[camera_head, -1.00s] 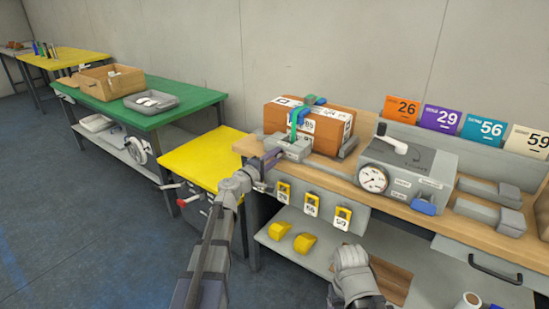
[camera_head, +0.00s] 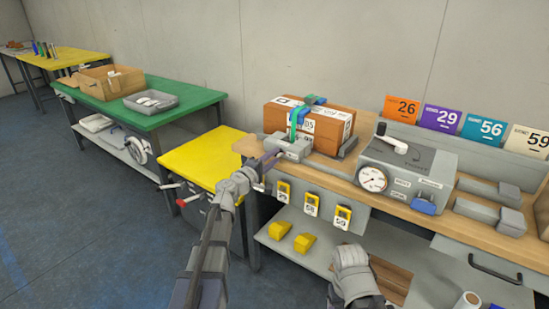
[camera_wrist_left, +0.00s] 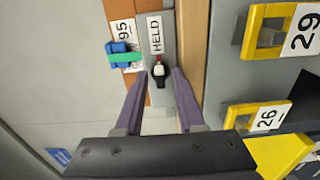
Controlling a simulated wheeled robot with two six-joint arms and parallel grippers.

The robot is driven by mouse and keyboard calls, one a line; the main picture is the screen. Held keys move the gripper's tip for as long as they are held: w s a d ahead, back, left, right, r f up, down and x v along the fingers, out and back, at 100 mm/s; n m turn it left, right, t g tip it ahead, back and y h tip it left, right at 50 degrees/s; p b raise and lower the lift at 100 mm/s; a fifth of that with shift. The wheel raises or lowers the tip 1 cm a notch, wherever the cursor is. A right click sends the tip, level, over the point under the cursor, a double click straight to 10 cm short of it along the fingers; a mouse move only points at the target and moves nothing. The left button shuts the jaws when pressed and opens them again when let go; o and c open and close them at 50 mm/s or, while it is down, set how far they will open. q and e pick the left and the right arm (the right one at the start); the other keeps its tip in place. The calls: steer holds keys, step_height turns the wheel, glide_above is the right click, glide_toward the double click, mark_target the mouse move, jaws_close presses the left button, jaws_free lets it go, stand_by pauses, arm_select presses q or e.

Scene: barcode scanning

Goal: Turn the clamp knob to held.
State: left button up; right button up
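The grey clamp block (camera_head: 291,149) sits at the left end of the wooden bench, in front of a brown box (camera_head: 328,125) with blue and green straps over it. In the left wrist view the clamp's dark knob (camera_wrist_left: 159,75) has a red and white mark and sits beside the HELD label (camera_wrist_left: 155,35). My left gripper (camera_head: 271,158) is in front of the clamp. In the left wrist view its purple fingers (camera_wrist_left: 160,80) are apart, one on each side of the knob, with gaps visible.
A grey device with a gauge (camera_head: 372,178) stands right of the box. Numbered cards (camera_head: 441,117) line the back. Yellow tags (camera_head: 312,204) hang on the bench front, over a lower shelf (camera_head: 325,255). A yellow table (camera_head: 198,157) adjoins on the left.

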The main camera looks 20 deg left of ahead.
arm_select(q)
steer(key=v, duration=0.7)
steer(key=shift+d, duration=0.1)
steer(key=s+d+f+m+g+h, duration=0.1)
steer(key=s+d+f+m+g, duration=0.55)
steer(key=d, duration=0.45)
steer(key=s+d+f+m+g+h, duration=0.1)
steer(key=s+d+f+m+g, duration=0.5)
steer(key=d, duration=0.4)
steer(key=s+a+f+m+g+y, duration=0.1)
steer(key=s+f+m+g+y, duration=0.15)
steer(key=s+f+y, duration=0.4)
steer(key=s+a+f+m+g+y, duration=0.1)
steer(key=s+f+m+g+y, duration=0.15)
steer(key=s, duration=0.75)
step_height(320, 180, up, 27)
steer(key=p, duration=2.7)
steer(key=shift+w, duration=0.2)
